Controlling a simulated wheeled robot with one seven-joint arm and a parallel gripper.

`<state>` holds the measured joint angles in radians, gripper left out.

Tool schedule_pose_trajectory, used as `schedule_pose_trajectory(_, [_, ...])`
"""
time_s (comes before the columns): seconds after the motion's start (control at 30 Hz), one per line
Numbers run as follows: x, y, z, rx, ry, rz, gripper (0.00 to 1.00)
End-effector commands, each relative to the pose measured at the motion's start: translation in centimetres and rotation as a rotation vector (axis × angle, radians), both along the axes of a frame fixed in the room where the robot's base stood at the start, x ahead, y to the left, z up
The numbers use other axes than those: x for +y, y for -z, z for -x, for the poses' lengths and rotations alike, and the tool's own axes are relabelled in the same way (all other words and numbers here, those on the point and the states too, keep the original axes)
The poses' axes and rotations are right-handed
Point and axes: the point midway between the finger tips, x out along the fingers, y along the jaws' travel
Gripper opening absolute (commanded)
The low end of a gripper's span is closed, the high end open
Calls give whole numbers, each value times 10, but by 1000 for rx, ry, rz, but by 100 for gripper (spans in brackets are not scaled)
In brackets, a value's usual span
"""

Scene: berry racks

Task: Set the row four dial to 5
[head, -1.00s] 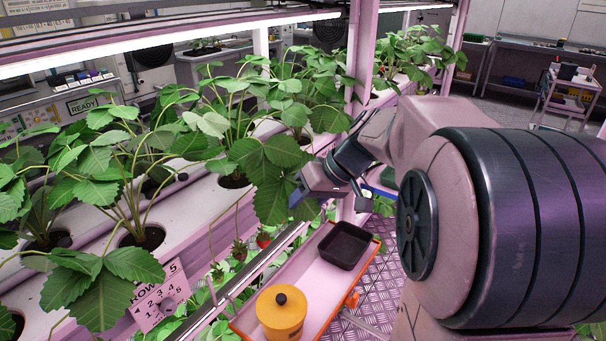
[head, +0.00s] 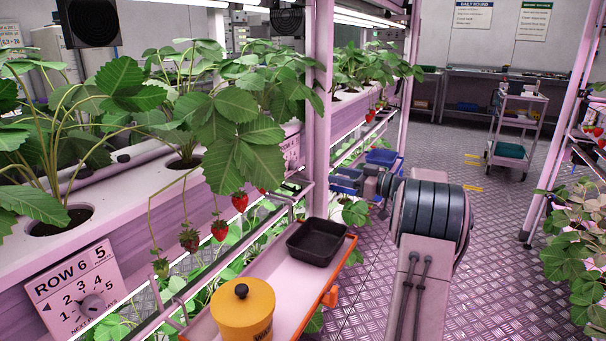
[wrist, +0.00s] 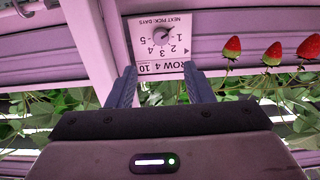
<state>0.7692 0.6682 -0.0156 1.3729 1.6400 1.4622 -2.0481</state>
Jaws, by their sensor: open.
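The row four plate (wrist: 187,45) shows upside down in the wrist view, white with "ROW 4", "10" and numbers 1 to 5 around a grey dial knob (wrist: 162,34). The knob's pointer is too small to read surely. My gripper (wrist: 160,78) is open, its two blue fingers apart and empty, framing the plate's lower-edge lettering from either side; the knob lies beyond the fingertips. In the head view my gripper (head: 345,181) is at the rack beyond the upright post, and the row four dial cannot be made out there.
A "ROW 6" dial plate (head: 76,291) is at the lower left. An orange-edged tray (head: 262,277) holds a black bin (head: 317,241) and a yellow lidded pot (head: 243,310). Strawberries (wrist: 271,53) hang beside the row four plate. The aisle floor (head: 480,225) is open to the right.

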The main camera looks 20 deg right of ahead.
Motion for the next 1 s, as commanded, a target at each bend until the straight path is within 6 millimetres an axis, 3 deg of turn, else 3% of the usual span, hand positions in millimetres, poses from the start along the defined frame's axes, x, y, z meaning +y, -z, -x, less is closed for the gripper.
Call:
schedule_pose_trajectory(0.53, [67, 0, -84, 3, -2, -1, 47])
schedule_pose_trajectory(0.73, [76, 0, -96, 4, -1, 0, 47])
schedule_pose_trajectory(1.0, [77, 0, -98, 5, -1, -1, 47])
